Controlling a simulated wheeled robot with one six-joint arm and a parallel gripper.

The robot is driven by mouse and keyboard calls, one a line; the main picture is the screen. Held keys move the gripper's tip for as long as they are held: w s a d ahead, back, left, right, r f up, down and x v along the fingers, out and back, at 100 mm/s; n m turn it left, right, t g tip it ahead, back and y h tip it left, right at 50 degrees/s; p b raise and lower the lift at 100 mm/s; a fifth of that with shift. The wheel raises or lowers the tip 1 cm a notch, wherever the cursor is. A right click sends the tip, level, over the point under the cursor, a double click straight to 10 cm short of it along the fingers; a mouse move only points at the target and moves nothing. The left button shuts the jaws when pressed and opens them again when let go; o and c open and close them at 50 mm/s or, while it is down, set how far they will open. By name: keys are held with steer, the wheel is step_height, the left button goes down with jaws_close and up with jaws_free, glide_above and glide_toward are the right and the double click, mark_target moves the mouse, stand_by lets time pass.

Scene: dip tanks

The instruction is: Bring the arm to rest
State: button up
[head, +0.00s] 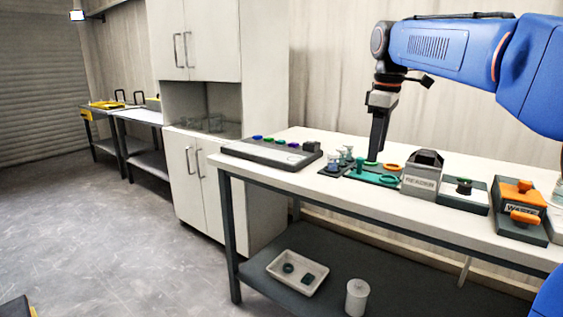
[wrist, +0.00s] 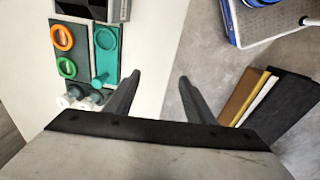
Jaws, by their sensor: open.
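My gripper (head: 376,157) hangs down from my blue arm at the bench in the head view, its tips seen just above the green ring tray (head: 375,180). How high the tips are above the bench I cannot tell. In the wrist view my gripper (wrist: 160,76) is open, its two dark fingers well apart with nothing between them. Beyond the fingers lie the pale bench top (wrist: 153,30) and its edge. The orange ring (wrist: 62,37) and the green ring (wrist: 67,67) are to the left of the fingers, apart from them.
A button panel (head: 270,151), a box marked READER (head: 420,180) and an orange-topped WASTE box (head: 520,218) stand on the bench. A white tray (head: 297,272) and a white canister (head: 356,298) are below. Boards (wrist: 250,95) and a blue frame (wrist: 232,25) show beyond the bench edge.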

steer(key=s+d+f+m+t, duration=0.1)
steer(key=s+f+m, duration=0.4)
steer(key=s+f, duration=0.8)
steer(key=s+d+f+m+t, duration=0.2)
steer(key=s+f+m, duration=0.4)
steer(key=s+f, duration=0.7)
steer(key=s+d, duration=0.1)
steer(key=s, duration=0.4)
steer(key=shift+s+f, duration=0.25)
steer(key=shift+f, duration=0.1)
steer(key=shift+d, duration=0.1)
